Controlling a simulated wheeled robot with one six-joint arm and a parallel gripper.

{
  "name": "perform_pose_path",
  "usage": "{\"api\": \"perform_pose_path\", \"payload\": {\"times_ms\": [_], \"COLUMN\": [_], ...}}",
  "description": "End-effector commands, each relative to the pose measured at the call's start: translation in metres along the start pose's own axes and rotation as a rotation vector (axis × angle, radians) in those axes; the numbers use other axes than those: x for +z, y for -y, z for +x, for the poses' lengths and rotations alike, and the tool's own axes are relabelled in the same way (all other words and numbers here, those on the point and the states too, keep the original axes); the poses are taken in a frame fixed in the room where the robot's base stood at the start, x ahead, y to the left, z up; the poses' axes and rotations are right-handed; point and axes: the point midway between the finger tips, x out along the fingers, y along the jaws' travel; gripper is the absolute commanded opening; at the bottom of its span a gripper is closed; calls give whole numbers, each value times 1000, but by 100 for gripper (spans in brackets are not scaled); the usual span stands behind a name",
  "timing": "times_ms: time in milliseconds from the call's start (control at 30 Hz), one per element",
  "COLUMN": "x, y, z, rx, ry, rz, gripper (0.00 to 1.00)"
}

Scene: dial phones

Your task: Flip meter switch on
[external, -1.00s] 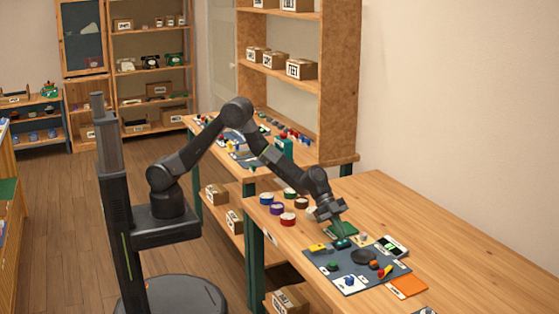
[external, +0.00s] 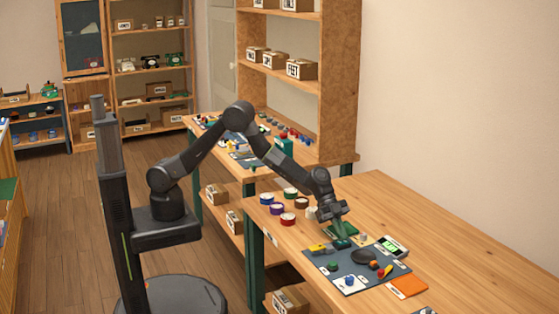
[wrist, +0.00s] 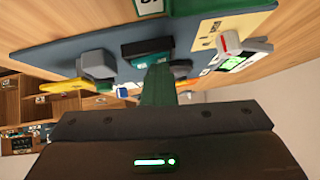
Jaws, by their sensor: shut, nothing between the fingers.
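The meter (external: 391,246), a white case with a green-lit display, lies at the back right of the blue-grey mat (external: 345,277). It also shows in the wrist view (wrist: 238,62). A white piece with a red mark (wrist: 230,42) stands beside it on a cream plate. I cannot tell which part is the meter switch or how it is set. My gripper (external: 341,237) points down at the mat's back edge, left of the meter. Its green fingers (wrist: 158,85) are shut and empty, close to a teal block with a dark top (wrist: 148,50). Contact cannot be told.
The mat also holds a dark round disc (external: 364,256), a yellow piece (external: 318,248) and several small coloured parts. An orange square (external: 408,286) lies at its right corner. Coloured tape rolls (external: 288,218) stand behind left. The table's right side is clear.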

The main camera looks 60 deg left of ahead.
Motion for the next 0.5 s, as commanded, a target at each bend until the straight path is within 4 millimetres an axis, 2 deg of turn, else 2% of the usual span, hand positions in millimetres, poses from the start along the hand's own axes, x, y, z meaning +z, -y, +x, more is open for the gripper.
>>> {"api": "perform_pose_path", "payload": {"times_ms": [33,500], "x": [6,4], "y": [-4,-19], "z": [4,2], "rx": [6,11], "ry": [7,9], "rz": [-1,-1], "gripper": [0,0]}}
